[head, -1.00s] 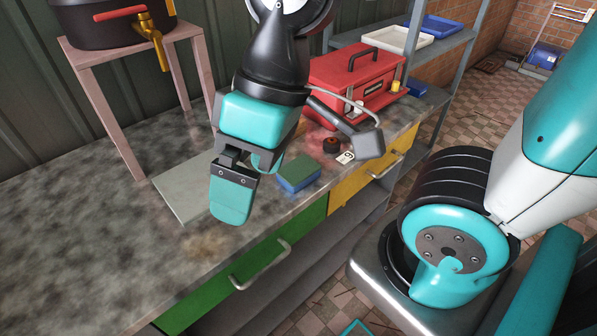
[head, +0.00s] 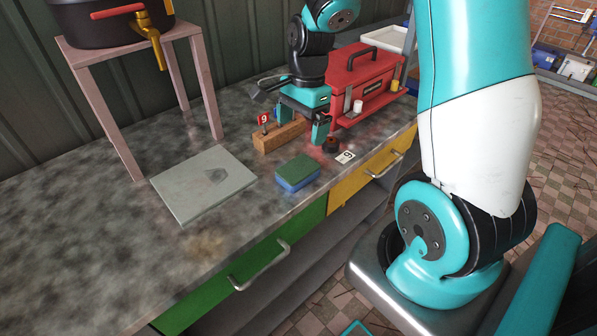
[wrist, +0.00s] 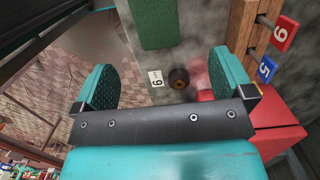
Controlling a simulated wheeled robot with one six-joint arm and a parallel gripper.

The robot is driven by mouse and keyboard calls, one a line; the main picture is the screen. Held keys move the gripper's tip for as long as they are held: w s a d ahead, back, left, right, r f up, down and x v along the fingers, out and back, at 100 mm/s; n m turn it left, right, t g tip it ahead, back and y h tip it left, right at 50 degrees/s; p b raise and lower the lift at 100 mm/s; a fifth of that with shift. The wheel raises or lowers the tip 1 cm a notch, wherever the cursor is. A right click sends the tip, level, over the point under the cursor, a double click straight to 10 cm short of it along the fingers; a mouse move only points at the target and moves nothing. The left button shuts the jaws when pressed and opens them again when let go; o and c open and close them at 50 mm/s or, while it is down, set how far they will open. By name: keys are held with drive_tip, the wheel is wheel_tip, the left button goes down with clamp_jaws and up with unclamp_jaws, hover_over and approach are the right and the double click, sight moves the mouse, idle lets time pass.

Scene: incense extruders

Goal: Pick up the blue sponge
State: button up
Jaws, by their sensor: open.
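The sponge (head: 297,173) has a green top layer over a blue lower layer. It lies flat on the worktop (head: 110,220) near its front edge, above the green drawer. In the wrist view the green face of the sponge (wrist: 157,22) shows at the top, partly cut off by the frame, beyond the fingertips. My gripper (head: 303,125) is open and empty, behind and to the right of the sponge, near the red toolbox. In the wrist view its spread fingers (wrist: 165,80) have worktop between them and do not touch the sponge.
A wooden block (head: 280,136) with numbered tags stands beside my gripper. A small dark round part (head: 331,145) and a white tag (head: 345,157) lie near the red toolbox (head: 362,80). A grey plate (head: 200,185) lies left, near a pink stand (head: 95,110). The left worktop is clear.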

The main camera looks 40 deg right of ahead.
sight(298, 167)
drive_tip(key=f, duration=0.6)
drive_tip(key=shift+a+f, duration=0.3)
drive_tip(key=shift+a, duration=0.1)
drive_tip(key=f, duration=0.5)
drive_tip(key=shift+s+a+p, duration=0.35)
drive_tip(key=c, duration=1.1)
drive_tip(key=shift+o, duration=0.2)
drive_tip(key=shift+r, duration=0.1)
wheel_tip(298, 167, up, 20)
